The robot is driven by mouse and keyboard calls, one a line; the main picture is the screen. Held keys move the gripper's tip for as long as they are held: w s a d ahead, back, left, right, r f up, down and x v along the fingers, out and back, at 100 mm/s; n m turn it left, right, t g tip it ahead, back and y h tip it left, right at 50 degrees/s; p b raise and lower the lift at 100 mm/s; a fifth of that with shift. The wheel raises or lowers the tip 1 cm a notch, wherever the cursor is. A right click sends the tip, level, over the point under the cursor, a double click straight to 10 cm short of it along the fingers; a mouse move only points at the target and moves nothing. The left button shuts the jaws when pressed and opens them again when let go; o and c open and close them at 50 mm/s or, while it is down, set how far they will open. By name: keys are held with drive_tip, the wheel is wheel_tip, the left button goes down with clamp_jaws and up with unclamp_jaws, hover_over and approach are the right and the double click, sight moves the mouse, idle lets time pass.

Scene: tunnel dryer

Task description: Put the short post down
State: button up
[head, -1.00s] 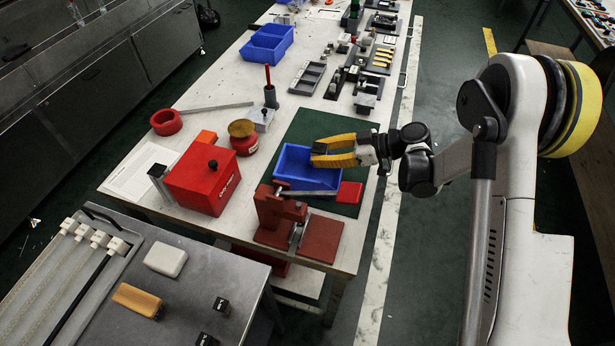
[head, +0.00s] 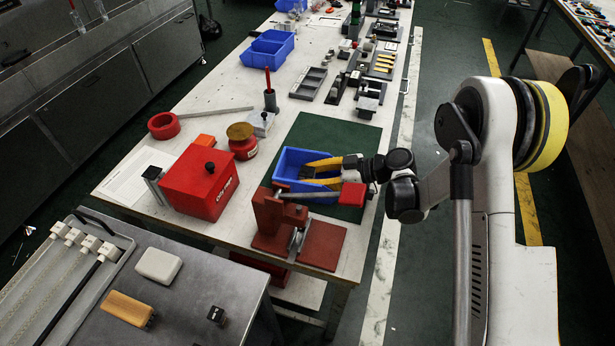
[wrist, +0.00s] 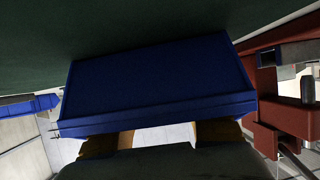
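The blue bin (head: 289,163) sits on the green mat (head: 341,136) on the white workbench. My gripper (head: 309,173) has yellow fingers that reach down into the bin from the right. A small dark piece, seemingly the short post (head: 306,172), shows between the fingertips inside the bin. I cannot tell whether the fingers still press on it or whether it touches the floor. In the wrist view the blue bin (wrist: 160,75) fills the middle. The fingers stand apart at its lower edge; their tips and the post are hidden there.
A red vise-like fixture (head: 270,213) stands close in front of the bin. A red block (head: 352,194) is at the bin's right. A red box (head: 199,182) and a red jar (head: 242,141) stand to the left. The mat behind the bin is clear.

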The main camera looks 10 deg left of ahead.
drive_tip(key=shift+o, duration=1.4)
